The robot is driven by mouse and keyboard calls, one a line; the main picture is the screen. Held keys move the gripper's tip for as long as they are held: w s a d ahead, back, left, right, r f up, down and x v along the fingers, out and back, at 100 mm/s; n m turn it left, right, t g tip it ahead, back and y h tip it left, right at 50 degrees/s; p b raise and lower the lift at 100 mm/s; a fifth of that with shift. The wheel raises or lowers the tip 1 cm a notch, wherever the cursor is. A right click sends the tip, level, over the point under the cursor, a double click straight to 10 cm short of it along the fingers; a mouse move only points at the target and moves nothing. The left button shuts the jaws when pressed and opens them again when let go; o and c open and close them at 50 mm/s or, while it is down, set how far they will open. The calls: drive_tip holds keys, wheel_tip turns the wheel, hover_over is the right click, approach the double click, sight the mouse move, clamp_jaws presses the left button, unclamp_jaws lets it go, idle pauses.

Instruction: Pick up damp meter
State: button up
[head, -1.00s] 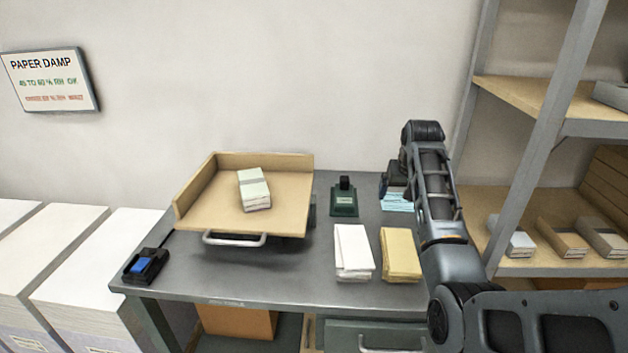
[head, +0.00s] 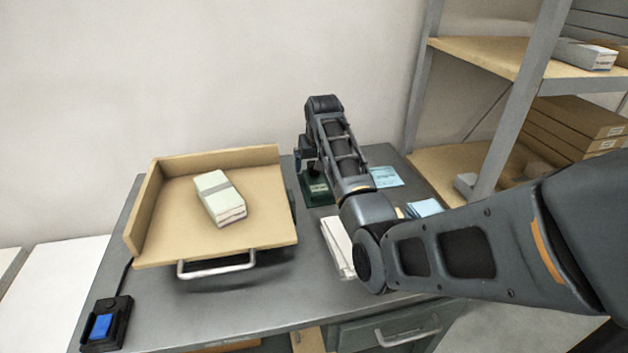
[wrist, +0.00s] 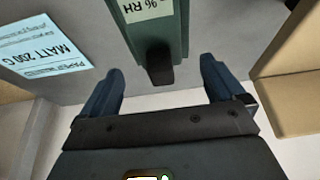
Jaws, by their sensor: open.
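The damp meter (head: 318,190) is a dark green block standing on the grey bench, just right of the tan tray. My arm hides part of it in the head view. In the wrist view the meter (wrist: 153,22) shows a pale label reading 96 RH and a black upright part (wrist: 159,67). My gripper (wrist: 160,73) is open, with its blue fingers apart. The black part appears between the fingertips in that view; I cannot tell the height gap. In the head view my gripper (head: 304,155) is right by the meter.
The tan tray (head: 165,240) with a banded paper stack (head: 220,200) lies close left of the meter. A white stack (head: 336,242) is in front, partly behind my arm. A light-blue sheet (head: 386,177) lies to the right. A blue-button box (head: 103,322) sits front left.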

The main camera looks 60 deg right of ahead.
sight(314, 176)
drive_tip(key=shift+x, duration=1.8)
drive_tip(key=shift+s, duration=0.1)
drive_tip(key=shift+c, duration=0.4)
drive_tip(key=c, duration=1.2)
